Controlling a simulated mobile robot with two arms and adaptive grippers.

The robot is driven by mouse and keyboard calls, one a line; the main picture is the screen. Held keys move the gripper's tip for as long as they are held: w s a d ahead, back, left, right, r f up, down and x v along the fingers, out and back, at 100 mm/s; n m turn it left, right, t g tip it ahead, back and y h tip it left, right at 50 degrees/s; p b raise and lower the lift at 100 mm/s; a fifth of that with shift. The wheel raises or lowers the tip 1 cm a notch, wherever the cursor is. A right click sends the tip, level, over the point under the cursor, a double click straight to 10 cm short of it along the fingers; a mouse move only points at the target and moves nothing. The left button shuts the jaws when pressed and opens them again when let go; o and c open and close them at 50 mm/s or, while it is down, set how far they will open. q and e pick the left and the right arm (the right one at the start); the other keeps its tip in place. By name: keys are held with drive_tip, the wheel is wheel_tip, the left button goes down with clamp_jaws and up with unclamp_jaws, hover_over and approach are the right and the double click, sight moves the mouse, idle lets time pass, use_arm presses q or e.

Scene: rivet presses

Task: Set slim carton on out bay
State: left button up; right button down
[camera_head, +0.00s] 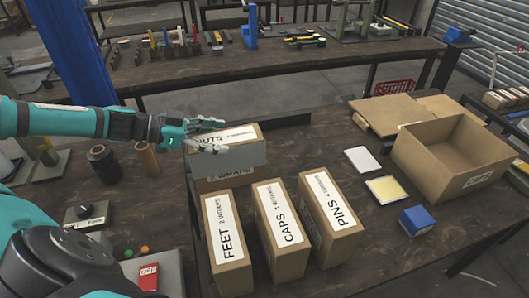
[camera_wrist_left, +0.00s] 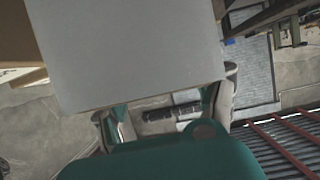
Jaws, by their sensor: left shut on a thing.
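My left gripper (camera_head: 221,136) reaches in from the left and is shut on a plain grey carton (camera_head: 238,158), which I take to be the slim carton. The carton is in front of and partly hides a brown labelled box (camera_head: 243,133). In the left wrist view the carton (camera_wrist_left: 130,45) shows as a broad pale panel beyond the fingers. I cannot tell if its bottom touches anything. No sign clearly marks an out bay. My right gripper is not in view.
An open cardboard box (camera_head: 440,165), a white pad (camera_head: 362,160), a yellow-topped pad (camera_head: 388,190) and a blue block (camera_head: 417,220) are at right. Dark rolls (camera_head: 103,165) stand left.

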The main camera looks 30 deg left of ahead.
use_arm(q)
drive_tip(key=w+d+f+p, duration=0.1)
drive_tip(key=w+f+p, duration=0.1)
drive_tip(key=w, duration=0.5)
drive_tip(key=w+d+f+p, duration=0.2)
drive_tip(key=w, duration=0.6)
drive_tip(key=shift+w+f+p, duration=0.2)
drive_tip(key=shift+f+p, duration=0.1)
drive_tip(key=shift+f, duration=0.05)
drive_tip(key=o, duration=1.8)
drive_tip(key=shift+s+f, duration=0.1)
drive_tip(key=shift+f, duration=0.05)
drive_tip(key=shift+b+v, duration=1.05)
drive_tip(key=shift+v, duration=4.95)
